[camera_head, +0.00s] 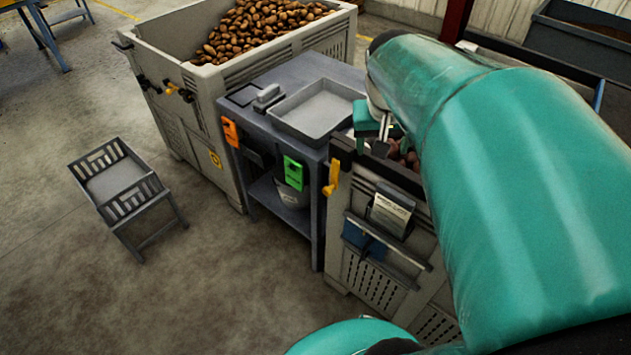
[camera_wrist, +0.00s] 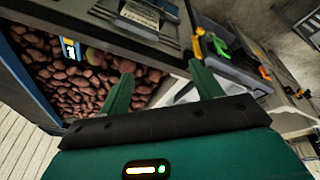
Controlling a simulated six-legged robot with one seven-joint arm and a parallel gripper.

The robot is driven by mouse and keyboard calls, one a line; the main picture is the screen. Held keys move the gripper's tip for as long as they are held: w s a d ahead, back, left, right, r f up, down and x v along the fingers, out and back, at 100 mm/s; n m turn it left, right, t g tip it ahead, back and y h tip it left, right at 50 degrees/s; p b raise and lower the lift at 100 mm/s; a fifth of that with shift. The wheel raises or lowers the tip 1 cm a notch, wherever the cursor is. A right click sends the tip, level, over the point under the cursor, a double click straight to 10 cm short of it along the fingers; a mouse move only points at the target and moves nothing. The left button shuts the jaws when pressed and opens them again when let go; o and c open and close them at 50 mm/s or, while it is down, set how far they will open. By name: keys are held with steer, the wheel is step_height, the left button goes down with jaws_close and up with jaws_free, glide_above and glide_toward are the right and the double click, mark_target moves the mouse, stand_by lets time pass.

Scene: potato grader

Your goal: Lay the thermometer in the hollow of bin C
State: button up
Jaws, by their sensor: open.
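My gripper (camera_wrist: 161,68) is open, with its two green fingers spread and nothing visible between them. It is above a grey bin (camera_wrist: 165,55) of reddish potatoes (camera_wrist: 75,88). A small blue and yellow item with a pale face (camera_wrist: 70,48) lies on the potatoes by the bin wall, away from my fingers; it may be the thermometer. In the head view the same bin (camera_head: 350,255) stands at the right, mostly behind my arm. No letter on it is readable, and I cannot make out a hollow.
A grey bench with a shallow tray (camera_head: 318,108) stands beside the bin. Orange (camera_head: 230,131), green (camera_head: 293,172) and yellow (camera_head: 332,177) pieces hang along the front edges. A large potato bin (camera_head: 180,95) is behind. A grey slatted stand (camera_head: 118,185) is on the open floor at left.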

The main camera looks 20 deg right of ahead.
steer(key=s+a+n+t+y, duration=0.1)
steer(key=s+a, duration=0.3)
steer(key=a, duration=0.4)
steer(key=s+a+n+t+y, duration=0.1)
steer(key=s+a+n+t, duration=0.1)
steer(key=a, duration=0.5)
steer(key=shift+s+a+n, duration=0.35)
steer(key=shift+s+n, duration=0.5)
steer(key=shift+n, duration=0.15)
steer(key=shift+f, duration=0.1)
steer(key=c, duration=0.6)
steer(key=shift+d, duration=0.15)
steer(key=shift+c, duration=0.2)
steer(key=shift+d, duration=0.1)
